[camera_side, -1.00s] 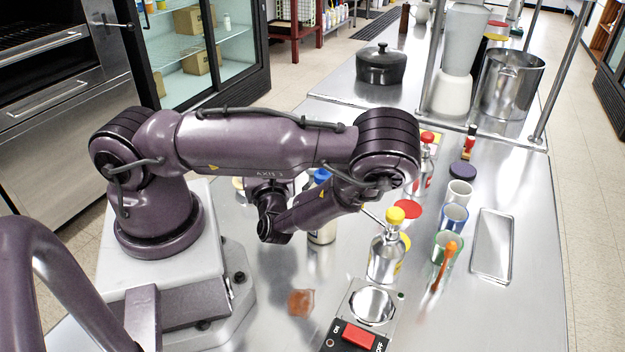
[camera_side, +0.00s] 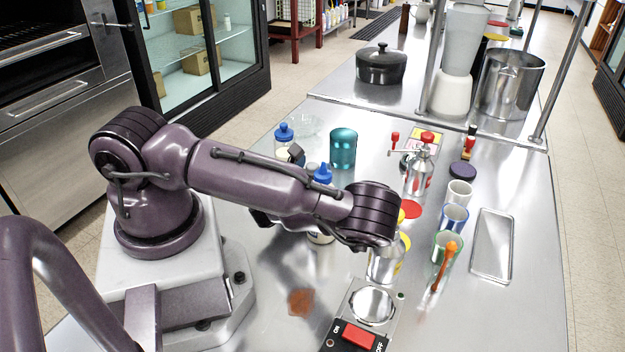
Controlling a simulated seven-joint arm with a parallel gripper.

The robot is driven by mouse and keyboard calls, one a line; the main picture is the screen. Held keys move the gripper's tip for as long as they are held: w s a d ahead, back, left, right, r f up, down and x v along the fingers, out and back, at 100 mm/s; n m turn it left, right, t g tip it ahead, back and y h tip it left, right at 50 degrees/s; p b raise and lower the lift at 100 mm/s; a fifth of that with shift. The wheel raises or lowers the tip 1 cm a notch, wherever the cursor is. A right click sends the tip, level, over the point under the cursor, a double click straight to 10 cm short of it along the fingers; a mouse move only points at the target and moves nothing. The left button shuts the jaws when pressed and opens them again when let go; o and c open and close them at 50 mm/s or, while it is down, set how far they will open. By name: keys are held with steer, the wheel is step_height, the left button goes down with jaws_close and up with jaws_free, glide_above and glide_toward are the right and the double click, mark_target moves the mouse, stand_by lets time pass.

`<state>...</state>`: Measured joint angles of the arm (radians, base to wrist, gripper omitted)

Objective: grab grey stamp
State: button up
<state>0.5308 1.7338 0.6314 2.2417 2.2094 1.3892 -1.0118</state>
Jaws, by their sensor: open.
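I cannot make out a grey stamp with certainty. A small dark grey piece (camera_side: 296,153) shows just above my upper arm, between the blue-capped bottle and the teal canister; I cannot tell whether it is the stamp or part of my gripper. My arm is folded, with the elbow over the bench beside the yellow-topped metal can. The forearm runs back to the left under the upper arm. My gripper's fingers are hidden behind the upper arm, so I cannot see whether they touch anything.
A blue-capped bottle (camera_side: 284,139), glass bowl (camera_side: 312,124) and teal canister (camera_side: 343,149) stand behind my arm. To the right are a red-topped metal dispenser (camera_side: 418,172), several cups (camera_side: 454,218) and a tray (camera_side: 492,246). A red-switch device (camera_side: 358,336) sits in front.

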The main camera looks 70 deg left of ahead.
steer(key=shift+x, duration=1.2)
steer(key=c, duration=0.9)
